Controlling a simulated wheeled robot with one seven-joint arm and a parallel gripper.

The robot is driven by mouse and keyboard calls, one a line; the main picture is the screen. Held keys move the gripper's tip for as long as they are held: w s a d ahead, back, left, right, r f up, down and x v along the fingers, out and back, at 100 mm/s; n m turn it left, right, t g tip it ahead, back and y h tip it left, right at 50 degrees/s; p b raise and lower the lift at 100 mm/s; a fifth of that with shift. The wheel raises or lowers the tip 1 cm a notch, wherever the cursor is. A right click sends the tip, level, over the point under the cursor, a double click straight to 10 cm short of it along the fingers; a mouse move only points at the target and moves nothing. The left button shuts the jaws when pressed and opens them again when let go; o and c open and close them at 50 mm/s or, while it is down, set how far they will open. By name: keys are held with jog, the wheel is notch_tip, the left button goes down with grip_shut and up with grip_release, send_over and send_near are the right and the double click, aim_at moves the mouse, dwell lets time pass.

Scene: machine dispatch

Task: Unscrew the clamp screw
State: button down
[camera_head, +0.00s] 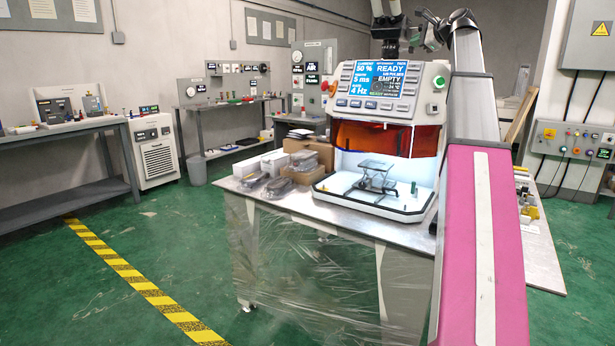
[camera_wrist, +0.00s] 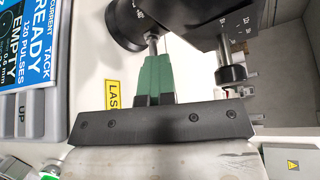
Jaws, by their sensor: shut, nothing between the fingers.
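In the wrist view my gripper (camera_wrist: 153,58) shows two green fingers, pressed together, above its dark bar. A thin metal screw (camera_wrist: 152,42) sticks out from beside the black cylinder of the machine's head, right at the fingertips; it looks like the clamp screw. I cannot tell whether the fingertips touch it. A second metal pin with a dark knob (camera_wrist: 233,74) hangs to the right, apart from the fingers. In the head view the laser machine (camera_head: 385,92) stands on the table, with my gripper small and partly hidden at its top right.
The machine's screen (camera_head: 381,79) reads READY and EMPTY. Its lit chamber holds a small stage (camera_head: 376,172). Boxes (camera_head: 305,150) stand left of it on the film-wrapped table (camera_head: 300,255). A yellow floor stripe (camera_head: 125,270) crosses open green floor at left.

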jog(key=shift+s+a+f, duration=0.1)
jog(key=shift+a+f, duration=0.1)
jog(key=shift+f, duration=0.05)
jog(key=shift+s+a+f, duration=0.1)
jog(key=shift+s+f, duration=0.1)
jog(key=shift+f, duration=0.1)
jog(key=shift+s+a+f, duration=0.1)
jog(key=shift+f, duration=0.45)
jog(key=shift+s+a+r, duration=0.15)
jog(key=shift+s+a, duration=0.1)
dwell(0.3)
jog(key=shift+s+d, duration=0.55)
jog(key=shift+d, duration=0.3)
jog(key=shift+s+d, duration=0.6)
jog(key=shift+d, duration=0.3)
jog(key=shift+s+d, duration=0.55)
jog(key=shift+d, duration=0.3)
